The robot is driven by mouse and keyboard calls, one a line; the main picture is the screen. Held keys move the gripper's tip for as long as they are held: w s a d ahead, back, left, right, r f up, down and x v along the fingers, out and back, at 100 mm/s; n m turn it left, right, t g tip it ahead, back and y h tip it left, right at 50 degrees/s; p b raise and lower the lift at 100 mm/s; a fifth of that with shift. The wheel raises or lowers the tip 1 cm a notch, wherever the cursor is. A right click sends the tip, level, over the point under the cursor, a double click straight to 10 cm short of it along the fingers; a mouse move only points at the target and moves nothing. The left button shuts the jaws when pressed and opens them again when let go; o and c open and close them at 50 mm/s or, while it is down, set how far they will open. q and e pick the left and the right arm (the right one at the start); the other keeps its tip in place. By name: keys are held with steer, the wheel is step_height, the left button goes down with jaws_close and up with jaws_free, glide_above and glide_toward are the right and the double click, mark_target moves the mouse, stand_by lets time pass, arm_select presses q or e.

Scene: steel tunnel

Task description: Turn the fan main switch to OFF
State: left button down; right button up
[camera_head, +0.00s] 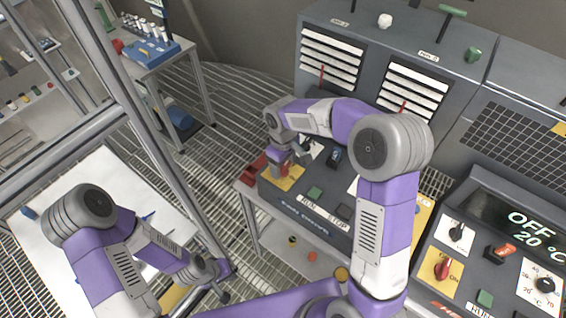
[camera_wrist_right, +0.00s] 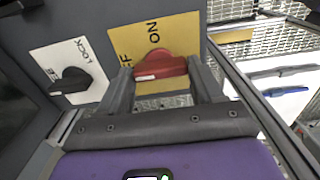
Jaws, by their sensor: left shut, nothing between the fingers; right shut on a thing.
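The fan main switch is a red rotary knob (camera_wrist_right: 160,67) on a yellow plate (camera_wrist_right: 180,36) marked ON, with a second label partly hidden and reading "FF". In the right wrist view the knob lies crosswise, with a white mark on its left part near the "FF" label. My right gripper (camera_wrist_right: 159,72) is shut on the knob, one finger at each end. In the head view the right gripper (camera_head: 287,165) reaches down onto the yellow plate (camera_head: 283,186) at the left of the fan control box (camera_head: 312,222). My left gripper (camera_head: 222,282) is low at the left, shut and empty, away from the box.
A black knob (camera_wrist_right: 70,80) on a white LOCK plate is beside the switch. Green and dark buttons marked RUN and STOP are on the box. A heater panel (camera_head: 465,275) with its own red knob (camera_head: 442,268) is at right. A metal frame post (camera_head: 150,140) stands at left.

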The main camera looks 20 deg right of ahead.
mark_target(283, 167)
stand_by(0.5)
steer(key=o, duration=1.1)
steer(key=shift+c, duration=0.2)
steer(key=shift+r, duration=0.1)
step_height(283, 167, up, 8)
steer(key=shift+f, duration=0.25)
